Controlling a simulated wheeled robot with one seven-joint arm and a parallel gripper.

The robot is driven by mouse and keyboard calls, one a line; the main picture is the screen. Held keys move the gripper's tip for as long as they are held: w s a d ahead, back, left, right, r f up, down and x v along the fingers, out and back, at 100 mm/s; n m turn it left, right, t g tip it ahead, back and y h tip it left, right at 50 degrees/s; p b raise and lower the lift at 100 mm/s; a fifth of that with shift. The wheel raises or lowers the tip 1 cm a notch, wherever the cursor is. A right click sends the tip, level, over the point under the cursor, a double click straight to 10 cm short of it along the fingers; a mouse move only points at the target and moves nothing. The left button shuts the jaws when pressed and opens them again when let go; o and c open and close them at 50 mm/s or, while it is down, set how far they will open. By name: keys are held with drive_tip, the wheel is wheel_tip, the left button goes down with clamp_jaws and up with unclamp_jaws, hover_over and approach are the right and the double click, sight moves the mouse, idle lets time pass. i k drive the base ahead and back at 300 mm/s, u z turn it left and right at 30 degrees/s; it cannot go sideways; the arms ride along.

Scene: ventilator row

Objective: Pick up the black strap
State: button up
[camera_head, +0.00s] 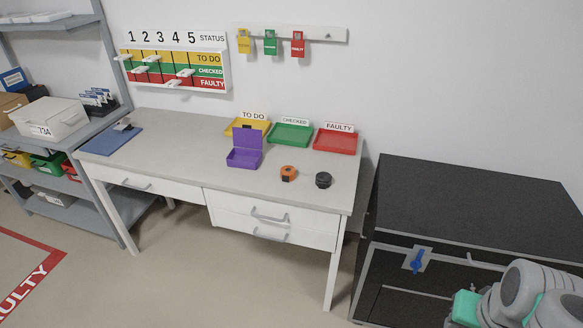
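A small black rolled-up object (323,180), which looks like the black strap, lies on the grey-white desk (190,160) near its front right corner. An orange object (288,173) of similar size, with a dark spot, sits just to its left, apart from it. Grey and green links of my arm show at the lower right, in front of the black cabinet and well away from the desk. My gripper's fingers do not show.
An open purple box (244,158) stands left of the orange object. Yellow (237,131), green (290,135) and red (336,141) trays line the wall side. A black cabinet (470,205) with a blue handle (417,262) stands right of the desk. Floor in front is clear.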

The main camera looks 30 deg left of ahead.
sight(323, 180)
drive_tip(key=u, duration=1)
drive_tip(key=i, duration=1)
drive_tip(key=u, duration=1.15)
